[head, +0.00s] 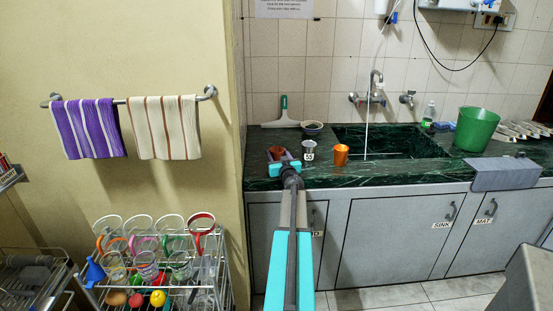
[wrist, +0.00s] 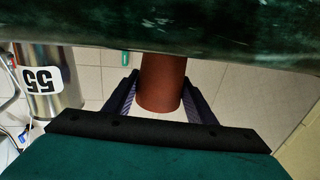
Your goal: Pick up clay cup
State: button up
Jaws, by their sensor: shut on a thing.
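The clay cup (wrist: 162,82) is a plain reddish-brown cup between the two dark fingers of my gripper (wrist: 160,105) in the wrist view, which looks upside down. The fingers are shut on it, one on each side. Its base meets the dark green counter in that view; I cannot tell whether it touches or is just clear of it. In the head view my gripper (head: 277,153) is over the counter's left end, and the cup is a small, partly hidden brown patch there.
A steel tumbler marked 55 (head: 308,151) stands close to the right of my gripper, with an orange cup (head: 341,154) beyond it. A bowl (head: 312,127) and a squeegee (head: 283,113) are behind. The sink (head: 390,141) and green bucket (head: 476,129) are farther right.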

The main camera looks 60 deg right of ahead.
jog(key=shift+r+p, duration=0.35)
jog(key=shift+r, duration=0.55)
notch_tip(320, 180, up, 2)
jog(key=shift+r+p, duration=0.2)
jog(key=shift+p, duration=0.25)
jog(key=s+d+v, duration=0.1)
jog(key=v, duration=1.5)
jog(key=shift+d+r+p, duration=0.25)
jog(key=shift+r+p, duration=0.05)
jog(key=shift+r, duration=0.1)
jog(key=shift+s, duration=0.25)
